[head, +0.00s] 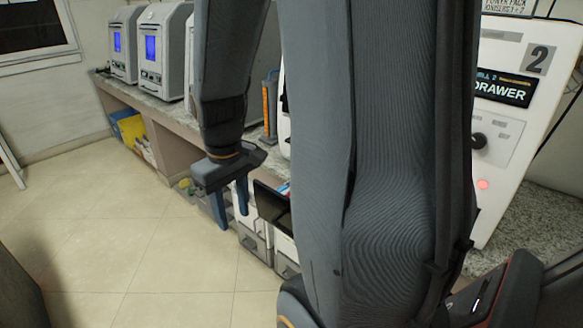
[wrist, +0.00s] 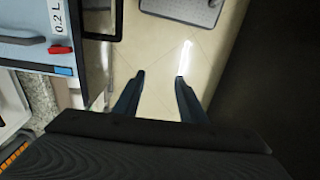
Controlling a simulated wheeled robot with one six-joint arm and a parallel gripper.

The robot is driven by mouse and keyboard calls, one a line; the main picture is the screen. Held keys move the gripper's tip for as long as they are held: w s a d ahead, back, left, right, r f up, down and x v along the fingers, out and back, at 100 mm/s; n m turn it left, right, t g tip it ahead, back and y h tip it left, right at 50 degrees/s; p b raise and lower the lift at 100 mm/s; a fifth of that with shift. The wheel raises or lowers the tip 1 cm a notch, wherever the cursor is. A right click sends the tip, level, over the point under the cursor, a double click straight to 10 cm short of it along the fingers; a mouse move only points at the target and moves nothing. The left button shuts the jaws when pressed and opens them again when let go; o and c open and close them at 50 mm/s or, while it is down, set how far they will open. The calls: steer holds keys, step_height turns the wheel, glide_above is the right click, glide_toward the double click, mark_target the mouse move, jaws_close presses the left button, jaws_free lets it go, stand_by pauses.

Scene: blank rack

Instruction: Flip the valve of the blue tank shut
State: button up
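My gripper (head: 231,205) hangs over the floor in front of the counter, fingers down. Its two fingers stand apart with nothing between them, as the wrist view (wrist: 160,77) also shows. No tank can be made out for sure in the head view, where my arm covers much of the middle. In the wrist view a pale blue-grey body (wrist: 22,22) at the upper left carries a "0.2 L" label and a small red part (wrist: 60,49). I cannot tell whether it is the blue tank or whether the red part is its valve. My fingers are apart from it, to its right.
Grey machines with blue screens (head: 150,48) stand on the long counter (head: 174,121). A white "DRAWER" panel marked 2 (head: 510,130) stands at the right. Grey drawers (head: 254,243) are below the counter. A black handle (wrist: 116,22) juts beside the pale body. The tiled floor (head: 120,235) at left is clear.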

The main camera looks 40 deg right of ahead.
steer(key=d+r+p, duration=0.3)
steer(key=d+r, duration=0.3)
steer(key=d, duration=0.2)
steer(key=n+p, duration=0.1)
steer(key=n, duration=0.1)
glide_toward(290, 194)
steer(key=shift+w+d, duration=0.3)
steer(key=shift+w, duration=0.3)
steer(key=shift+f+p, duration=0.9)
steer(key=shift+f, duration=2.75)
steer(key=c, duration=0.8)
steer(key=shift+w+m+p, duration=0.25)
steer(key=shift+m+p, duration=0.25)
steer(key=shift+m, duration=0.7)
